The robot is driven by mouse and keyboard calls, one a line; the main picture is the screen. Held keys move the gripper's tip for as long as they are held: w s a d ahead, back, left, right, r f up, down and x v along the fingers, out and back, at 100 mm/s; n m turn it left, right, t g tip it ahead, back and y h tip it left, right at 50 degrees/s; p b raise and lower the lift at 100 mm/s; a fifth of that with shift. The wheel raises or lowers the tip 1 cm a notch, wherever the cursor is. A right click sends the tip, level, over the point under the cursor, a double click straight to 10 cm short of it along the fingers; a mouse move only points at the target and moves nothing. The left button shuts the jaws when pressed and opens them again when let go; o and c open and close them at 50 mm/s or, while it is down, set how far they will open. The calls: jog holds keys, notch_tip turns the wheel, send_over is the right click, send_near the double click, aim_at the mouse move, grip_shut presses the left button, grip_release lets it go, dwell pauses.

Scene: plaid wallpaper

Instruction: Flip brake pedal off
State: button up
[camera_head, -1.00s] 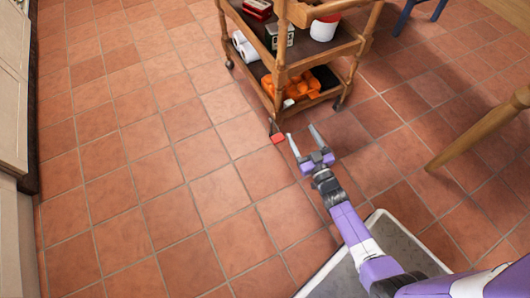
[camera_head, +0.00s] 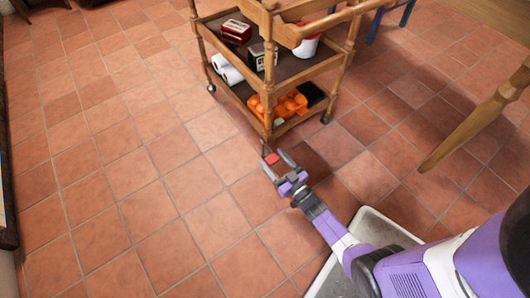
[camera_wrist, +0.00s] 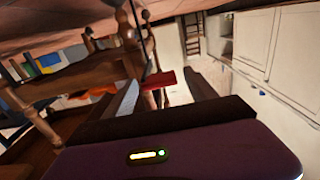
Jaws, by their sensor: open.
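The brake pedal (camera_head: 271,159) is a small red tab low at the near corner leg of the wooden cart (camera_head: 270,92). My gripper (camera_head: 276,162) is open and empty, and its two fingertips point at the cart. In the head view the red pedal shows right at the fingertips, between them. In the wrist view the red pedal (camera_wrist: 158,79) appears beyond the gap between the fingers, closer to the left finger. I cannot tell whether a finger touches it. The caster at that leg is mostly hidden.
The cart's shelves hold a red box (camera_head: 236,31), white rolls (camera_head: 225,68), a dark green box (camera_head: 262,57), a white pot (camera_head: 306,47) and an orange item (camera_head: 283,104). A wooden table leg (camera_head: 478,130) stands at right. Tiled floor (camera_head: 140,200) at left is clear.

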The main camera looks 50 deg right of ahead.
jog(key=shift+w+d, duration=0.1)
jog(key=shift+w, duration=0.35)
grip_shut()
jog(key=shift+r, duration=0.1)
